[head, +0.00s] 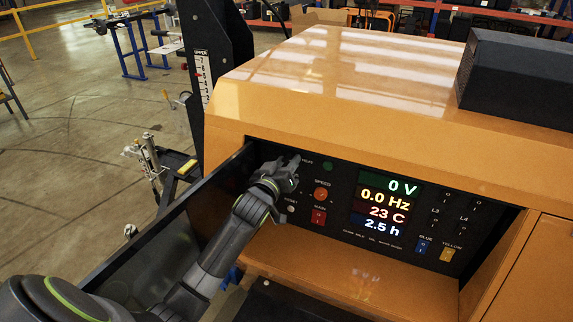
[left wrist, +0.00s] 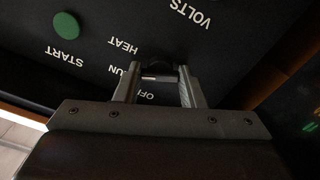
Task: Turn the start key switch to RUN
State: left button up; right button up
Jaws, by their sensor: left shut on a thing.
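The black control panel (head: 336,228) is set into the orange light tower housing. My left gripper (head: 290,172) is at the panel's upper left, in front of the start key switch, which it hides in the head view. In the left wrist view the fingers of my left gripper (left wrist: 158,80) are shut on the start key switch (left wrist: 157,71), a small dark piece with a light edge. The labels HEAT, RUN and OFF show upside down around it, with RUN partly covered by a finger. I cannot tell which label the key points at. My right gripper is in neither view.
A green START button (left wrist: 66,26) sits near the switch. The display (head: 384,207) reads 0 V, 0.0 Hz, 23 C and 2.5 h. A red knob (head: 321,194) and red switch (head: 318,216) are to the right. An open dark door (head: 150,240) borders the panel's left.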

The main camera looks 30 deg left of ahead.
pick_arm(q)
jog(key=shift+n, duration=2.1)
jog(key=o, duration=1)
jog(key=shift+s+b, duration=0.1)
jog(key=shift+b, duration=0.2)
jog(key=s+b, duration=0.1)
jog(key=s, duration=0.4)
jog(key=s+b, duration=0.1)
jog(key=s, duration=0.5)
jog(key=s+d+b, duration=0.1)
jog(key=s, duration=0.5)
jog(key=shift+s, duration=0.1)
jog(key=shift+s+f, duration=0.1)
